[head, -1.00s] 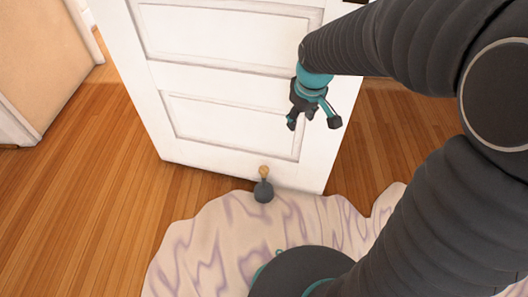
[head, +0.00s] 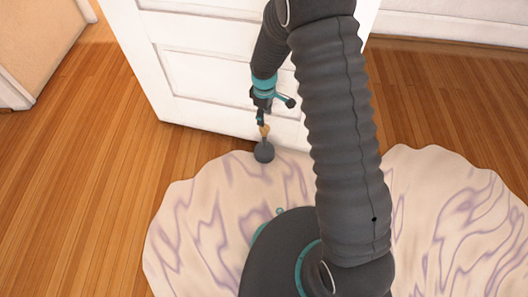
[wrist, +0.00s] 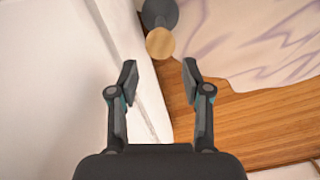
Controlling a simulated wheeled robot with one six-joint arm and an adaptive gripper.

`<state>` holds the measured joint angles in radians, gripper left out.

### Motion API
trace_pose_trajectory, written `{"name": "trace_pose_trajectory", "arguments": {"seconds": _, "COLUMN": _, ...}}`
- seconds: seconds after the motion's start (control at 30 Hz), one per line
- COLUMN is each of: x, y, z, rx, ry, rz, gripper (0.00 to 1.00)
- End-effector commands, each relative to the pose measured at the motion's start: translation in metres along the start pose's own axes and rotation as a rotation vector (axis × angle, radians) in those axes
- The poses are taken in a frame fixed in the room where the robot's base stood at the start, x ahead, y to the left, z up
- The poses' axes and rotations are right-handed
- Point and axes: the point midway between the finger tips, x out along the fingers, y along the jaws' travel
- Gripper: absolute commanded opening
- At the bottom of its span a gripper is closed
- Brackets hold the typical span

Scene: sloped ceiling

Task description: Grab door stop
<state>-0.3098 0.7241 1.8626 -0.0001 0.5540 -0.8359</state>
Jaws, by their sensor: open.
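The door stop (head: 264,152) has a dark grey round base and a tan wooden knob on top. It stands upright at the foot of the white door, at the edge of the rug. In the wrist view the door stop (wrist: 160,42) is at the top middle, just beyond the fingertips. My gripper (head: 261,112) is above and close to the knob in the head view. In the wrist view my gripper (wrist: 160,75) is open, with nothing between its fingers. My arm hides part of the door and rug in the head view.
The white panelled door (head: 205,75) stands right behind the door stop and fills the left of the wrist view. A pale rug with purple streaks (head: 190,215) lies under my base. Bare wood floor (head: 80,170) is clear to the left.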

Motion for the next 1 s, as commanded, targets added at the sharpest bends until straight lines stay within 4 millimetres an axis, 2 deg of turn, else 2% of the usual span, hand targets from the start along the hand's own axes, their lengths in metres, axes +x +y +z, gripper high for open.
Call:
{"name": "trace_pose_trajectory", "arguments": {"seconds": 0.1, "x": 0.025, "y": -0.001, "z": 0.001, "rx": 0.0, "ry": -0.003, "rz": -0.003, "gripper": 0.49}}
{"name": "trace_pose_trajectory", "arguments": {"seconds": 0.3, "x": 0.056, "y": -0.001, "z": 0.001, "rx": 0.001, "ry": -0.002, "rz": -0.003, "gripper": 0.49}}
{"name": "trace_pose_trajectory", "arguments": {"seconds": 0.57, "x": 0.073, "y": -0.001, "z": 0.001, "rx": 0.001, "ry": -0.002, "rz": -0.002, "gripper": 0.49}}
{"name": "trace_pose_trajectory", "arguments": {"seconds": 0.83, "x": 0.11, "y": -0.001, "z": 0.001, "rx": 0.002, "ry": -0.002, "rz": -0.002, "gripper": 0.49}}
{"name": "trace_pose_trajectory", "arguments": {"seconds": 1.0, "x": 0.123, "y": -0.001, "z": 0.001, "rx": 0.002, "ry": -0.001, "rz": -0.002, "gripper": 0.49}}
